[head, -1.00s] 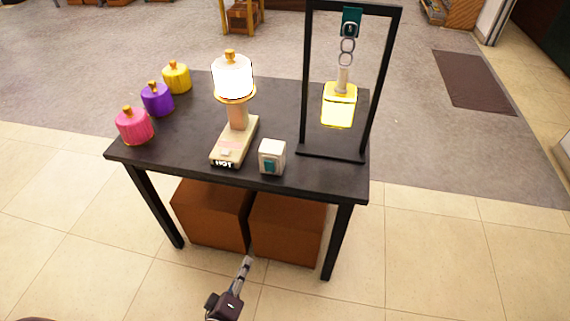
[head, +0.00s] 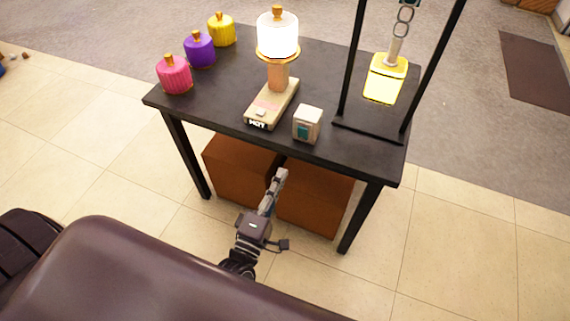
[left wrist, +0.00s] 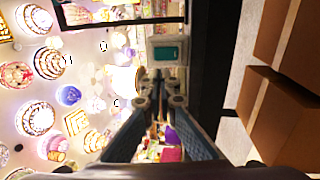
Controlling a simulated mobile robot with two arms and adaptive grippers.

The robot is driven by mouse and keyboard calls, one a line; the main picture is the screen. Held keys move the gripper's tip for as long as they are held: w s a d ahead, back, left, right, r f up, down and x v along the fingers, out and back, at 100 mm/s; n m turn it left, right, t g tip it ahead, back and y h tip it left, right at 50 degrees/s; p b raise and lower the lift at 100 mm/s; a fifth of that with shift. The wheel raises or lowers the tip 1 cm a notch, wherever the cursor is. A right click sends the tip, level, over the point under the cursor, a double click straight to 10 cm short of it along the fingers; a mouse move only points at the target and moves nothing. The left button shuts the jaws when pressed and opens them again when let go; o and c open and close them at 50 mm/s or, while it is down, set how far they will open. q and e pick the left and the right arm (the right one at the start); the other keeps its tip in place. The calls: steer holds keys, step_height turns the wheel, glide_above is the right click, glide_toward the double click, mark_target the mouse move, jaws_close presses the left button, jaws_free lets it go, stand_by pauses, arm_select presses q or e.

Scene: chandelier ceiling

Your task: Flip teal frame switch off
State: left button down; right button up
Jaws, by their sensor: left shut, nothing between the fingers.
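The switch is a small white box (head: 307,124) with a teal front panel, on the table's front edge. It also shows at the top centre of the left wrist view (left wrist: 168,50). The black frame (head: 370,127) stands at the right of the table, its top cut off. A lit yellow lantern (head: 385,84) hangs inside it. My left gripper (head: 281,173) is shut and empty, in front of the table and below the switch, apart from it. Its fingers (left wrist: 157,88) point towards the box in the left wrist view. My right gripper is not in view.
A lit lamp (head: 278,38) on a wooden base (head: 270,104) stands left of the switch. Pink (head: 174,75), purple (head: 199,50) and yellow (head: 221,31) shades stand at the table's left. Brown boxes (head: 238,172) sit under the black table (head: 222,110). Tiled floor in front is clear.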

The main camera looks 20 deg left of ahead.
mark_target(302, 131)
arm_select(q)
steer(key=w, duration=0.3)
steer(key=w+r, duration=0.1)
steer(key=w, duration=0.3)
steer(key=w+b, duration=0.1)
steer(key=w, duration=0.3)
steer(key=shift+w+d+r, duration=0.1)
steer(key=shift+d+r, duration=0.1)
steer(key=shift+r, duration=0.15)
steer(key=shift+w+r, duration=0.1)
steer(key=shift+w, duration=0.45)
steer(key=p, duration=0.1)
steer(key=r+p, duration=0.1)
steer(key=p, duration=0.1)
steer(key=shift+w+g, duration=0.3)
steer(key=shift+g, duration=0.1)
steer(key=shift+f+b, duration=0.35)
steer(key=shift+s, duration=0.1)
